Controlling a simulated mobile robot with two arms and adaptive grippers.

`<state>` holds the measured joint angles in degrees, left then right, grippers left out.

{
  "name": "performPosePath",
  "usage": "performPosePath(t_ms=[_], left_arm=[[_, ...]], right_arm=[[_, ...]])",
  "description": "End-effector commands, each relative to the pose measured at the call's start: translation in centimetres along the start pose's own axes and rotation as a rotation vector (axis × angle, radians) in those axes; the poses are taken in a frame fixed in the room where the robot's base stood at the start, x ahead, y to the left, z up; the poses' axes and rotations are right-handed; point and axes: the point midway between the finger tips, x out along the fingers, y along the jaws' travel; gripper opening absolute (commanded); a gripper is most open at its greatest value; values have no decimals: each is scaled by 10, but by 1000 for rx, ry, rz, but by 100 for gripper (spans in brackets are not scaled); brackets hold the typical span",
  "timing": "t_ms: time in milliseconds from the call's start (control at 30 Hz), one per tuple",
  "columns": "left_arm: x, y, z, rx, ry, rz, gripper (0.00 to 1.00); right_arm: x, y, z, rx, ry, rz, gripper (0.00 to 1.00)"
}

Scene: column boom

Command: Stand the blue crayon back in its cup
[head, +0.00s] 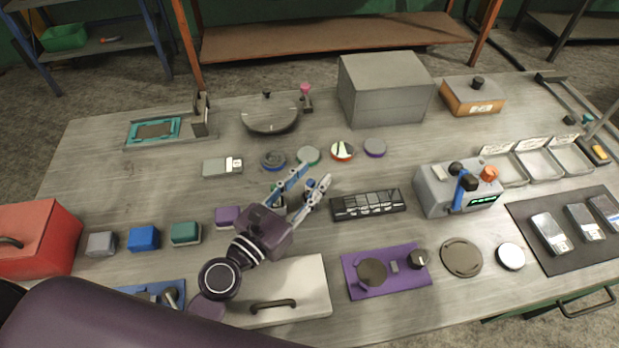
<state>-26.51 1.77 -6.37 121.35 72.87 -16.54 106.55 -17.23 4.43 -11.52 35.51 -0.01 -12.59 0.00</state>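My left gripper (316,173) reaches in from the lower left over the middle of the table. Its two fingers stand apart and it is open. A small dark and blue item (309,185) shows between the fingers, partly hidden by them; I cannot tell whether it is the blue crayon or part of its cup. No crayon or cup can be made out for sure elsewhere. My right gripper is not in view.
Round pieces, among them a green one (308,154) and an orange-rimmed one (342,150), lie just beyond the gripper. A black tray (368,204) and a grey machine (440,194) stand right. Coloured blocks, including a blue one (144,238), stand left. Bare tabletop shows far left.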

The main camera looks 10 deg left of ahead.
Motion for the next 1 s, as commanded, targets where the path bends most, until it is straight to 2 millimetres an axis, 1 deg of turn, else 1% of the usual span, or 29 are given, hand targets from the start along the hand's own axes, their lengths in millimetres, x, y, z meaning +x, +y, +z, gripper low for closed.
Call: performPosePath(t_ms=[67,167,267,367,467,767,1000], left_arm=[[0,0,0,0,0,0,32],[-1,0,0,0,0,0,32],[-6,0,-1,3,1,-1,32],[-17,0,-1,3,2,-2,32],[-33,-1,-2,2,7,-3,32],[-61,0,-1,-1,3,0,32],[-99,0,-1,-3,4,4,32]], right_arm=[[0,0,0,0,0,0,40],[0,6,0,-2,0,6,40],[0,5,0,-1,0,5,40],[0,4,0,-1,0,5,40],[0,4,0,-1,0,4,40],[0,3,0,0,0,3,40],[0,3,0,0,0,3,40]])
